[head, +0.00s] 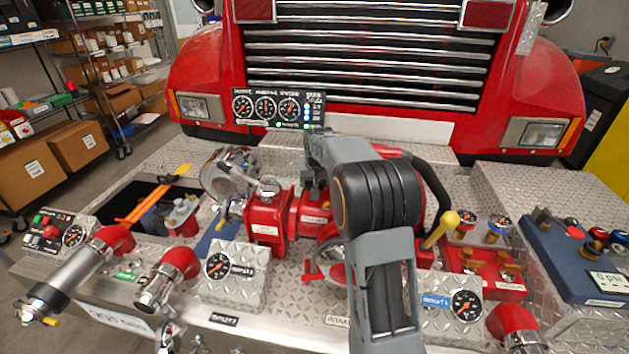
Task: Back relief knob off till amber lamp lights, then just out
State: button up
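My grey arm rises from the bottom middle and bends forward over the red pump (310,210). Its far end, around my gripper (314,180), is small and dark just above the pump, mostly covered by my own arm, so its fingers cannot be made out. I cannot tell which fitting is the relief knob; the pump's middle is partly hidden by my arm. The gauge panel (278,109) has several dials and a column of small lamps at its right, bluish-white ones with a green one at the bottom. I see no lit amber lamp there.
A left control box (62,229) has coloured buttons and a dial. Dial boxes marked as outlets stand front left (233,272) and front right (455,297). A yellow-knobbed lever (440,229) rises right of my arm. Red elbows and an open well crowd the left deck.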

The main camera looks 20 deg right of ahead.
jog(key=o, duration=0.9)
jog(key=b+v, duration=0.1)
jog(key=v, duration=1.2)
jog(key=shift+s+r+b, duration=0.15)
jog(key=shift+r+b, duration=0.15)
jog(key=shift+r, duration=0.05)
jog(key=shift+s+a+f+n+y, duration=0.2)
jog(key=shift+s+a+f+n, duration=0.3)
jog(key=shift+s+a+f, duration=2.55)
jog(key=shift+s+a+f+n+y, duration=0.2)
jog(key=shift+s+a+f+n, duration=0.4)
jog(key=shift+s, duration=4.8)
jog(key=shift+s+a+f+n+y, duration=0.3)
jog(key=shift+s+a+f, duration=1.65)
jog(key=shift+s, duration=2.25)
